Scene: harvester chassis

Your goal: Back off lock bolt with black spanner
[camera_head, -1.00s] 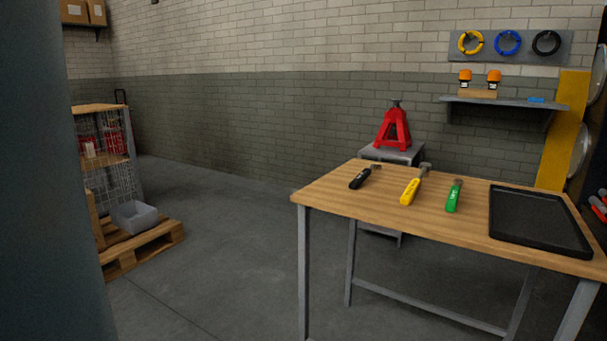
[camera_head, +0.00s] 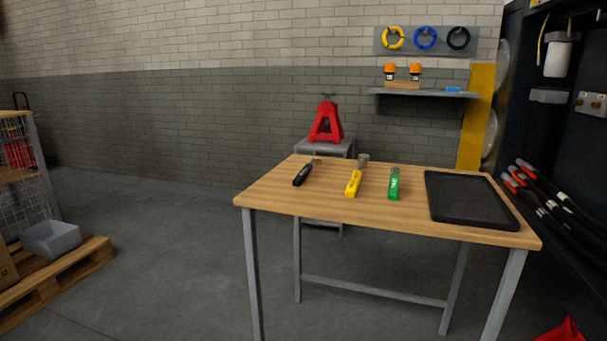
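The black spanner (camera_head: 303,175) lies on the wooden-topped table (camera_head: 300,203), toward its left side, with its metal head pointing away from me. A yellow-handled tool (camera_head: 354,182) and a green-handled tool (camera_head: 394,184) lie to its right in a loose row. I cannot make out a lock bolt in this view. Neither of my grippers shows.
A black tray (camera_head: 468,201) covers the table's right part. A red jack stand (camera_head: 326,122) sits on a grey stool behind the table. A dark panel with red-ended cables (camera_head: 545,195) stands at right. A pallet (camera_head: 62,268) lies at left; floor between is clear.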

